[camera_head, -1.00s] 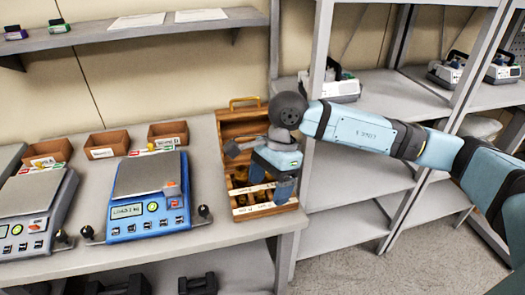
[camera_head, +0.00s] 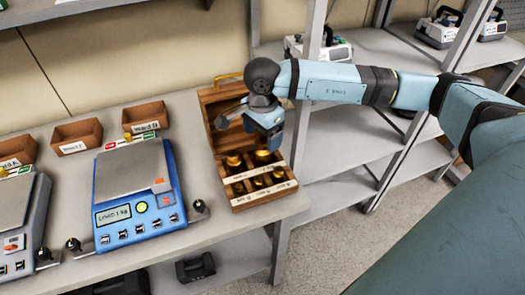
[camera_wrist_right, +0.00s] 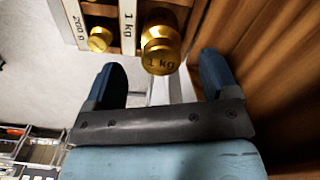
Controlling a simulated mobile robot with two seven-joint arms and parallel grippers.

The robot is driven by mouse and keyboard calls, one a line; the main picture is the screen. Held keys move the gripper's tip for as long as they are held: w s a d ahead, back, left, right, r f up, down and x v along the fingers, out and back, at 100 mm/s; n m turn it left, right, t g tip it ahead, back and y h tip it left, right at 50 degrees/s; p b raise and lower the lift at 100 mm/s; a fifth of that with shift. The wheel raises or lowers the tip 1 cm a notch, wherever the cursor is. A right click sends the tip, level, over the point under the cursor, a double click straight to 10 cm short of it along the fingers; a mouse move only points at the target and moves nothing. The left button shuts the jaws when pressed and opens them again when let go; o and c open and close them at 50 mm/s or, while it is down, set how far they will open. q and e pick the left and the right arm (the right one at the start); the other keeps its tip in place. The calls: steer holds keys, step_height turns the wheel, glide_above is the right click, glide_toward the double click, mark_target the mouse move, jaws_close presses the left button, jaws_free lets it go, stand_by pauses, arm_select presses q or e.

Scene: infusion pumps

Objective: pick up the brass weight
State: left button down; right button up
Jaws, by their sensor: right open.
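Several brass weights (camera_head: 234,162) stand in the slotted front of an open wooden box (camera_head: 263,200) on the bench. In the right wrist view, a large brass weight marked 1 kg (camera_wrist_right: 160,48) lies ahead of my right gripper (camera_wrist_right: 158,72), roughly between the fingertips and not gripped. A smaller brass weight (camera_wrist_right: 99,39) stands by a 200 g label. My left gripper is not in view.
A blue scale (camera_head: 135,185) with the display "LOAD 1 kg" stands left of the box, beside a grey scale (camera_head: 20,215). Small wooden bins (camera_head: 77,136) line the back. The box's raised lid (camera_head: 215,105) is close to my right gripper. Shelving stands right.

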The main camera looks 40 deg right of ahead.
mark_target(262, 140)
steer(key=shift+f, duration=2.65)
steer(key=shift+w, duration=0.1)
jaws_close()
steer(key=shift+r, duration=0.25)
step_height(262, 140, up, 20)
steer(key=shift+f, duration=0.2)
